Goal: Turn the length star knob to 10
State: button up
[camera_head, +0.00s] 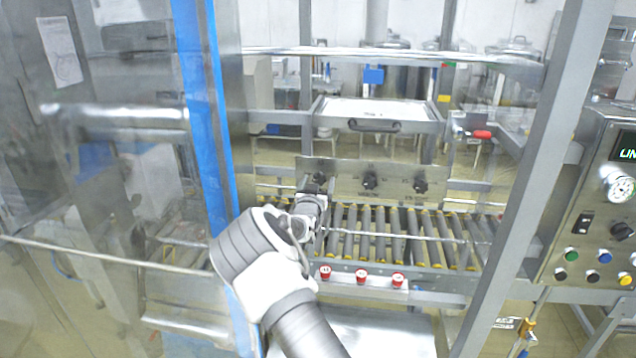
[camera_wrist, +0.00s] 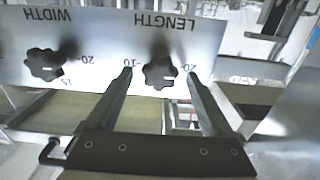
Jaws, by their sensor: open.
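The length star knob (camera_wrist: 160,73) is a dark lobed knob on a metal panel, under the upside-down word LENGTH in the wrist view. A mark reading 10 is to its left and one reading 20 to its right. Its pointer setting cannot be made out. It is the leftmost knob (camera_head: 319,178) in the head view, partly behind my gripper. My gripper (camera_wrist: 161,74) is open, with one finger on each side of the knob in the picture. Gaps show between fingers and knob, and contact cannot be seen.
The width knob (camera_wrist: 46,64) is beside it on the panel; a third knob (camera_head: 420,186) is further right in the head view. A roller conveyor (camera_head: 380,235) runs below. Red buttons (camera_head: 361,276) line its front rail. A blue-edged post (camera_head: 205,120) stands close to my arm's left.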

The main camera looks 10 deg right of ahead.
jog(key=shift+c, duration=0.3)
grip_shut()
jog(key=shift+f, duration=0.1)
jog(key=shift+b, duration=0.55)
